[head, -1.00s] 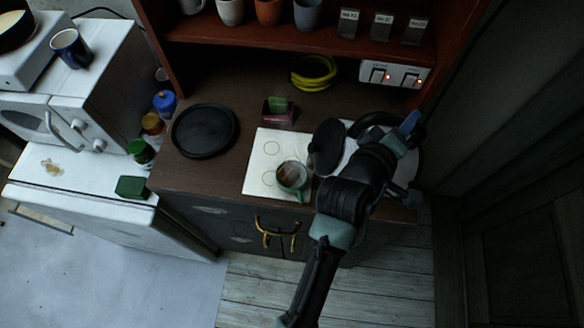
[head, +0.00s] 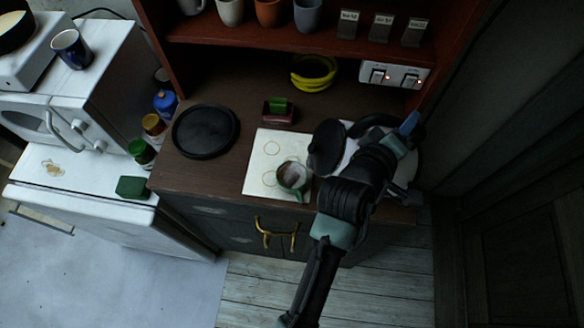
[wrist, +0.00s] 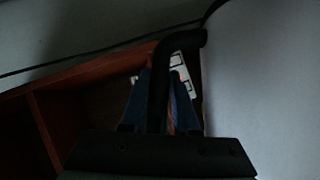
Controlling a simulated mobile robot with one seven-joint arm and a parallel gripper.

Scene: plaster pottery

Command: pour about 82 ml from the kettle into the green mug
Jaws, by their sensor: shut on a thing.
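The green mug (head: 300,187) stands upright on the front right part of a white board with ring marks (head: 256,178). Something pale shows inside it. The kettle has a pale body and a dark round lid (head: 326,147), and looks tilted left toward the mug, its lid just behind and right of the mug. My arm hides much of the kettle, and I cannot make out a spout or stream. My gripper (head: 411,123) is shut on the kettle's black handle. In the wrist view, blue fingers (wrist: 165,100) sit around the handle (wrist: 158,92), beside the kettle's pale body (wrist: 260,80).
A black round plate (head: 205,131) lies left on the counter. A small dark red box with a green block (head: 278,112) sits behind the board. A shelf with cups overhangs; a wall is close on the right.

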